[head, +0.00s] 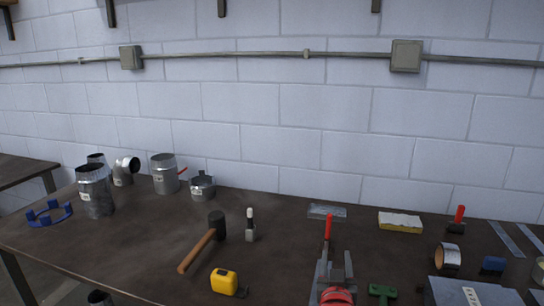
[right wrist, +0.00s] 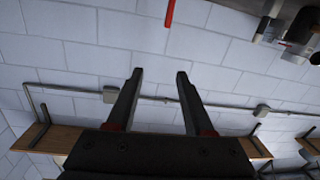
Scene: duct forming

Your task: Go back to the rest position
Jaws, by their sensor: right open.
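My right gripper (head: 336,262) is low in the head view, near the front edge of the dark workbench (head: 130,250), partly cut off by the frame's bottom. In the right wrist view my right gripper (right wrist: 157,75) has its two dark fingers spread, with nothing between them and the pale wall beyond. A red handle (head: 327,228) stands by the fingers in the head view. In the right wrist view a red rod-like end (right wrist: 169,12) shows past the fingertips. My left gripper is not in view.
Sheet-metal duct pieces (head: 95,190) stand at the bench's left. A mallet (head: 216,228), yellow tape measure (head: 224,281) and yellow-white block (head: 400,222) lie on it. A tape roll (head: 448,257) and grey case (head: 475,291) are at right. The wall behind carries a conduit.

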